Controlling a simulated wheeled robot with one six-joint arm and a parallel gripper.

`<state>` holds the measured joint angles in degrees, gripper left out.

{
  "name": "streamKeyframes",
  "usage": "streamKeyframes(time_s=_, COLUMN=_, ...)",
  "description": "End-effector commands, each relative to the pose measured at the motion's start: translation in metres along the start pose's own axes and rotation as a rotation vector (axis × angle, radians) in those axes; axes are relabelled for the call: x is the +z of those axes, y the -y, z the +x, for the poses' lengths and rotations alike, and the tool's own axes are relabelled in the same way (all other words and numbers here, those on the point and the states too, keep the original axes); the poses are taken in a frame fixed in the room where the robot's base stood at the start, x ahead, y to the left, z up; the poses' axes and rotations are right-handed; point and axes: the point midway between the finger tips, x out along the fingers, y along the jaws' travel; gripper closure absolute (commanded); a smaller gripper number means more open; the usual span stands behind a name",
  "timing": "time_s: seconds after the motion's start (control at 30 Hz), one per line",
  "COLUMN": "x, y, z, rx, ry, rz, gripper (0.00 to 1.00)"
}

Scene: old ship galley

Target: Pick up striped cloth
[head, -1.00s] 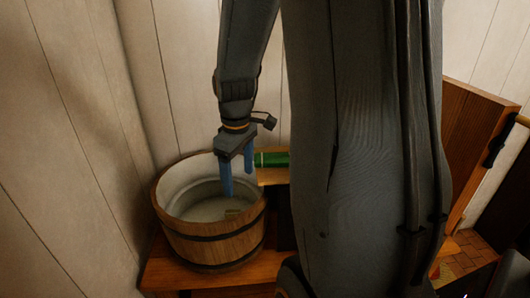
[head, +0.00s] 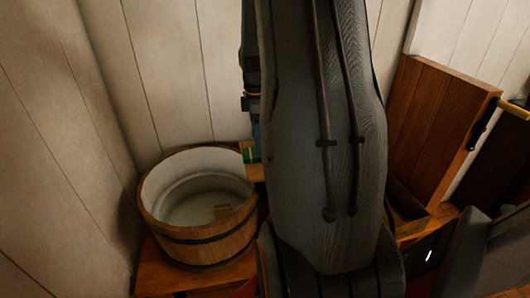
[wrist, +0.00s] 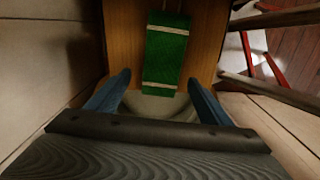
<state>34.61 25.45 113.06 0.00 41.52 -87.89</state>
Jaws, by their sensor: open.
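A green cloth with pale stripes (wrist: 166,52) lies on a wooden surface (wrist: 121,40), straight ahead in the wrist view. In the head view only a small green part of it (head: 249,155) shows beside my arm, just behind the tub. My gripper (wrist: 159,78) is open, with its two blue fingers wide apart and nothing held between them. The cloth's near end appears between and beyond the fingertips; I cannot tell the exact gap. In the head view my arm hides nearly all of the gripper.
A round wooden tub (head: 207,245) with dark hoops stands left of the arm on a reddish wooden bench (head: 160,278). Pale plank walls close in at the left and back. An upright wooden board (head: 433,120) stands at the right. Red and brown bars (wrist: 275,18) show right in the wrist view.

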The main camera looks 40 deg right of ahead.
Motion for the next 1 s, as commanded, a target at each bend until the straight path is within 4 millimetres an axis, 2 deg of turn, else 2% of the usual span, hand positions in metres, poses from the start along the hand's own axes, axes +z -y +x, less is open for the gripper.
streamKeyframes(time_s=0.3, x=0.002, y=0.003, z=0.035, rx=-0.001, ry=0.000, rz=-0.003, gripper=0.27)
streamKeyframes(time_s=0.6, x=0.002, y=0.003, z=0.039, rx=0.000, ry=0.000, rz=-0.003, gripper=0.27)
streamKeyframes(time_s=0.9, x=0.002, y=0.003, z=0.039, rx=0.000, ry=0.000, rz=-0.003, gripper=0.75)
streamKeyframes(time_s=1.0, x=0.002, y=0.003, z=0.039, rx=0.000, ry=0.000, rz=-0.003, gripper=0.75)
